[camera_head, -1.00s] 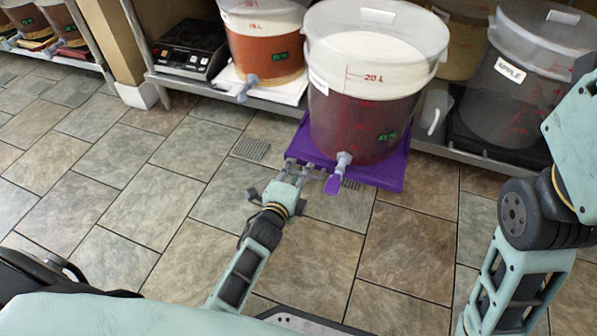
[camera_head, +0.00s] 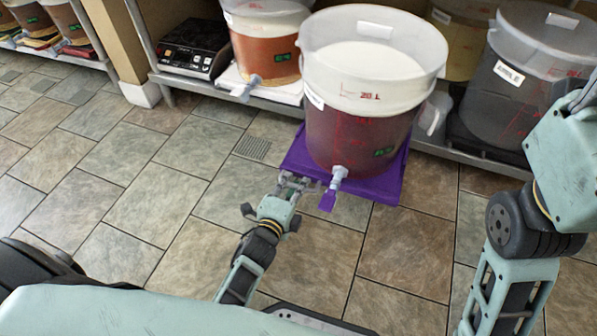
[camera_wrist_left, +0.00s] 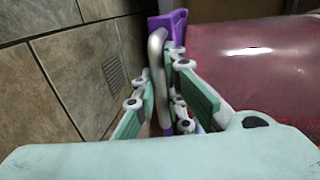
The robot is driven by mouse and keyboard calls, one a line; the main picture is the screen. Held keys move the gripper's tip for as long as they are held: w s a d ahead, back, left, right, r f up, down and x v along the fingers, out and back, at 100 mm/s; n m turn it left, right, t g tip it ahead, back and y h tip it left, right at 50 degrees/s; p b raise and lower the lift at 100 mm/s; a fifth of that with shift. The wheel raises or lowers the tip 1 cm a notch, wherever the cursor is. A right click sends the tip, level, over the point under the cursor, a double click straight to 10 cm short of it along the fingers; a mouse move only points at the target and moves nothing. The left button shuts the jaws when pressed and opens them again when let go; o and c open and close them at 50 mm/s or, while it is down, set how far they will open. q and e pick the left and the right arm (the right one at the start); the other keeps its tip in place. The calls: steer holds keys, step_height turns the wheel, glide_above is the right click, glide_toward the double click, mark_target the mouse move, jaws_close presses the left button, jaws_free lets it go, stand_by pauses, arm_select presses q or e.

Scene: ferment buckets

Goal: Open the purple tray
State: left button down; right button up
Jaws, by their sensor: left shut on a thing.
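The purple tray (camera_head: 381,190) sticks out from the lower shelf over the floor. A large clear bucket (camera_head: 372,92) of dark red liquid stands upright on it, with a spigot and purple tap (camera_head: 328,200) over the tray's front edge. My left gripper (camera_head: 297,182) is at the tray's front left, beside the tap. In the left wrist view its fingers (camera_wrist_left: 165,105) are shut on a pale curved handle (camera_wrist_left: 156,60) at the purple tray's edge (camera_wrist_left: 178,22). The fingers partly hide the handle. My right arm shows at the right, but its gripper is out of view.
An orange-filled bucket (camera_head: 270,48) and a black scale (camera_head: 194,46) stand on the shelf to the left. A dark grey bucket (camera_head: 512,85) stands to the right, close to the tray. The tiled floor (camera_head: 180,160) in front is clear.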

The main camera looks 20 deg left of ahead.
arm_select(q)
steer(key=shift+w+a+f, duration=0.1)
steer(key=shift+w+a, duration=0.05)
steer(key=shift+a, duration=0.05)
steer(key=c, duration=1.8)
jaws_free()
steer(key=shift+s, duration=0.45)
steer(key=v, duration=1.1)
steer(key=shift+r, duration=0.2)
